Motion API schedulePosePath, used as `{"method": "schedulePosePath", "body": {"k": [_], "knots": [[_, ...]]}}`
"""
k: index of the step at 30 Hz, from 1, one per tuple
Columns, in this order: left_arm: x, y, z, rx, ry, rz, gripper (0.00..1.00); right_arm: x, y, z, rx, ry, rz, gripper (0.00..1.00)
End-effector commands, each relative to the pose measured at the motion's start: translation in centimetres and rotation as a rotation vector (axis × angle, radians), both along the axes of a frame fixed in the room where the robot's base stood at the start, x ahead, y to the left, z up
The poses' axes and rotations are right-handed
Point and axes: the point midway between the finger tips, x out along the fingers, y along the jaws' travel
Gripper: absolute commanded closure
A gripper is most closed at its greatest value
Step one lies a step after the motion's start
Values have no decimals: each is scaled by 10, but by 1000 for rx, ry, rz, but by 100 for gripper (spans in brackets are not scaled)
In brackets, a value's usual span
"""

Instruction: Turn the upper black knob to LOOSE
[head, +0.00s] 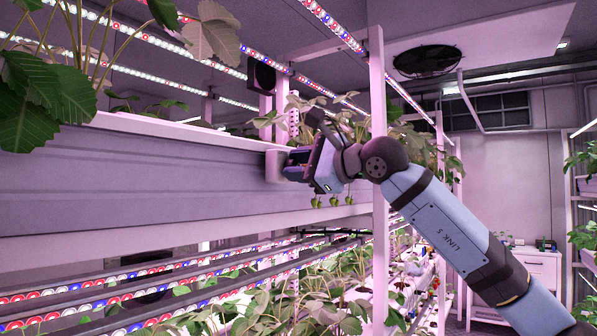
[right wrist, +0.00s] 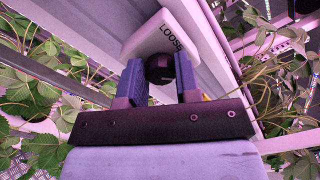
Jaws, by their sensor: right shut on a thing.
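The black knob (right wrist: 159,68) sits on a pale bracket (right wrist: 150,38) whose face carries the word LOOSE in dark letters. In the right wrist view my right gripper (right wrist: 160,75) has its two blue fingers on either side of the knob, shut on it. I cannot see a pointer mark on the knob. In the head view the right gripper (head: 291,164) reaches in from the right to the bracket (head: 276,164) at the end of the long grey trough. The knob is hidden there behind the fingers. My left gripper is in neither view.
The long grey trough (head: 130,185) runs across the left, with leafy plants above and below it. A white upright post (head: 378,200) stands close to my right arm. Several berries (head: 333,202) hang just below the gripper. An aisle lies open at the right.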

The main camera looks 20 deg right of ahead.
Motion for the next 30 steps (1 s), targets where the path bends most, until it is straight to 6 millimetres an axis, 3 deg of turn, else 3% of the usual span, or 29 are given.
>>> {"method": "schedulePosePath", "body": {"k": [15,30], "knots": [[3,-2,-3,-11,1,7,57,0,0,-2,-365,-284,-1,93],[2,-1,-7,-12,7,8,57,0,1,-2,-545,-424,1,93]]}}
